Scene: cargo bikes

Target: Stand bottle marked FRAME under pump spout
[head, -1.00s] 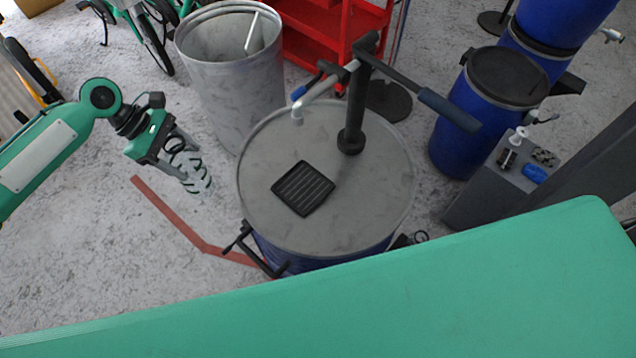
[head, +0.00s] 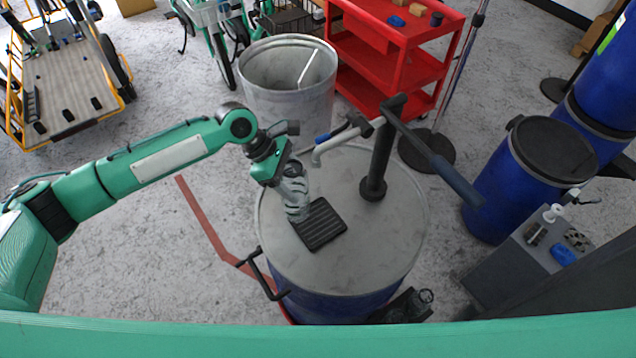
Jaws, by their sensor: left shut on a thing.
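My left gripper (head: 287,182) is shut on a clear, greyish bottle (head: 297,211), which hangs below it roughly upright. In the head view the bottle's lower end overlaps the far left edge of the black ribbed drip tray (head: 325,228) on the drum top. I cannot tell whether it touches the tray. No FRAME marking is readable on it. The pump's grey spout (head: 318,157) bends down just right of the gripper; its black post (head: 376,165) stands further right. My right gripper is not in view.
The blue drum's grey lid (head: 360,250) is otherwise clear, with a black clamp handle (head: 262,278) at its left. The pump's long lever (head: 452,181) reaches out to the right. A metal bin (head: 285,85) and a red cart (head: 385,65) stand behind; blue barrels (head: 510,195) stand right.

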